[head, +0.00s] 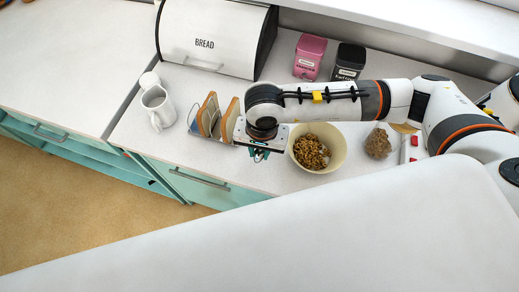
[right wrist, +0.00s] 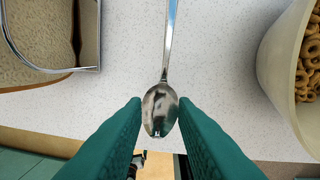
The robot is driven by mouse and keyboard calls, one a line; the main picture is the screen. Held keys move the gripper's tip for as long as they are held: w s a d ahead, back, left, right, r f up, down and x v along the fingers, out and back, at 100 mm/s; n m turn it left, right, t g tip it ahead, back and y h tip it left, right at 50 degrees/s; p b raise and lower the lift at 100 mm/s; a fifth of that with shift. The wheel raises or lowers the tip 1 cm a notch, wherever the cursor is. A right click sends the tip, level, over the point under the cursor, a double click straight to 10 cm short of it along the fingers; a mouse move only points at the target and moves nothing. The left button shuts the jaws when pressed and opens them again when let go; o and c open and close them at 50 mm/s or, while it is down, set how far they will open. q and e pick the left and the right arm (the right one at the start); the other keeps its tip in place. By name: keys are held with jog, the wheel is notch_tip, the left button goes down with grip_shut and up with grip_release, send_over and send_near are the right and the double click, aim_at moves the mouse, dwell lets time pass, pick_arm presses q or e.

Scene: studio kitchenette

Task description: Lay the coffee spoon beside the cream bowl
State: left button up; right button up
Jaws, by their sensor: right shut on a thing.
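The coffee spoon (right wrist: 160,105) is shiny metal; its bowl sits between my right fingertips and its handle points up the picture over the white counter. I cannot tell whether it touches the counter. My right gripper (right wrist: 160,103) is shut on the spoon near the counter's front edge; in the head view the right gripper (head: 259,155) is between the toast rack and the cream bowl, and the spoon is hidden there. The cream bowl (head: 337,142) holds ring cereal and stands right of the gripper. It also shows at the right of the wrist view (right wrist: 279,65). My left gripper is not in view.
A brownish lump (head: 378,144) sits right of the bowl.

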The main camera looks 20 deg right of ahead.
notch_tip(320, 180, down, 3)
jog(key=shift+r+p, duration=0.15)
jog(key=shift+p, duration=0.15)
jog(key=o, duration=1)
jog(key=shift+c, duration=0.2)
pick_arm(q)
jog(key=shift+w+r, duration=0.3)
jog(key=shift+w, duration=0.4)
pick_arm(e)
jog(key=shift+r, duration=0.15)
pick_arm(q)
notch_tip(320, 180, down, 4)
jog(key=b, duration=0.4)
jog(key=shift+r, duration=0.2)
pick_arm(e)
notch_tip(320, 180, up, 12)
jog(key=shift+d, duration=0.25)
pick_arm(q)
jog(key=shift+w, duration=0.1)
pick_arm(e)
jog(key=shift+s, duration=0.2)
